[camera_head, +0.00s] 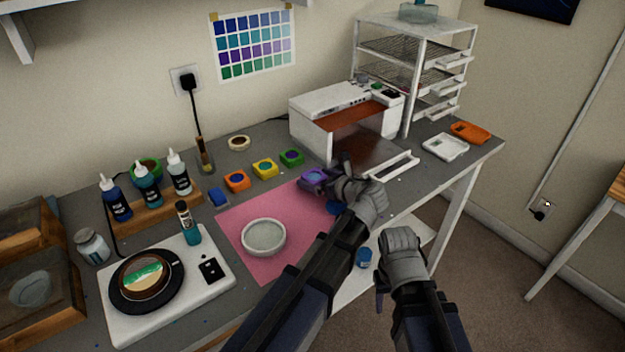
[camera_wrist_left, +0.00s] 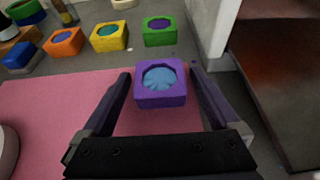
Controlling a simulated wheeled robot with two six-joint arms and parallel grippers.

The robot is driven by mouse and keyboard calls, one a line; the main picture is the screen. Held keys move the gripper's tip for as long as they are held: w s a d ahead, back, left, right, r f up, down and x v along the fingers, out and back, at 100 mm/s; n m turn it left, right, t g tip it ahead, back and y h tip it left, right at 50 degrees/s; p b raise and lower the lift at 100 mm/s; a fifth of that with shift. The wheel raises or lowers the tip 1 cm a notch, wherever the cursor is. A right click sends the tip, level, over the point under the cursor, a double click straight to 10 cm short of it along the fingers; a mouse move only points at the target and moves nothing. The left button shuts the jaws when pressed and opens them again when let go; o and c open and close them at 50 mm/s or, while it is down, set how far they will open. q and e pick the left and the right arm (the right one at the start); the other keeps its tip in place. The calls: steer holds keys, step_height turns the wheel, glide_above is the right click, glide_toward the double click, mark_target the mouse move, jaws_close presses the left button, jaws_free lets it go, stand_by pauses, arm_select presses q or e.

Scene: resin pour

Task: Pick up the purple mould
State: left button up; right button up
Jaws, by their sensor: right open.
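The purple mould (camera_head: 313,177) is a small square block with a round blue-filled hollow, at the pink mat's upper right corner. My left gripper (camera_head: 326,180) is at the mould, partly covering it in the head view. In the left wrist view the purple mould (camera_wrist_left: 161,97) lies between the fingertips of my open left gripper (camera_wrist_left: 160,74), with a gap on each side. My right gripper (camera_head: 381,292) is open and empty, low in front of the table's front edge.
Green (camera_head: 291,157), yellow (camera_head: 264,168), orange (camera_head: 236,181) and blue (camera_head: 219,197) moulds stand in a row to the left. A white open-fronted oven (camera_head: 320,106) is close behind. A round bowl (camera_head: 263,237) sits on the pink mat (camera_head: 232,217).

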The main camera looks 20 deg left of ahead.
arm_select(q)
steer(key=shift+a, duration=0.1)
steer(key=c, duration=1.2)
steer(key=shift+r, duration=0.1)
step_height(320, 180, up, 18)
steer(key=p, duration=1.8)
